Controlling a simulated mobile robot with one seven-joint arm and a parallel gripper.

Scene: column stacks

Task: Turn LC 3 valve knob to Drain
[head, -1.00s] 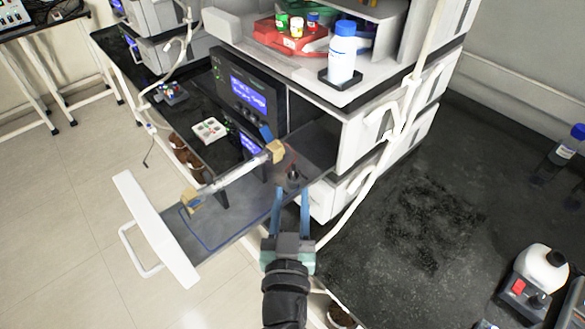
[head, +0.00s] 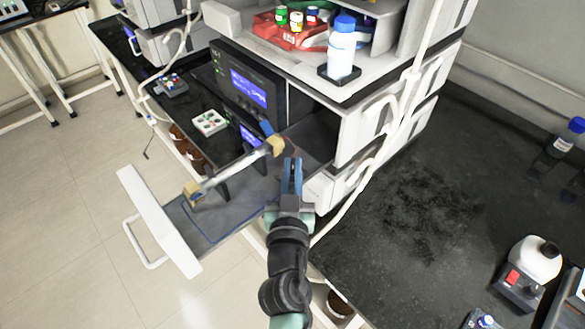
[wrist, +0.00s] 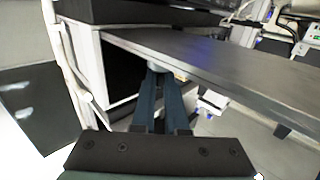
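The LC module with the lit blue display (head: 248,90) has its grey shelf (head: 228,205) pulled out, with a white front panel and handle. My gripper (head: 292,163) is at the right part of this shelf, its blue fingers drawn close together over the place of the small black valve knob. The fingers hide the knob in the head view, and its pointing direction cannot be read. In the wrist view the fingertips (wrist: 158,72) meet at the shelf's edge (wrist: 215,62), where a small grey rounded part shows beside them.
A white column with tan end fittings (head: 230,172) lies across the shelf, left of my gripper. White tubing (head: 372,160) hangs to the right. A blue-capped bottle (head: 341,48) stands on top. The dark bench (head: 430,215) is largely clear.

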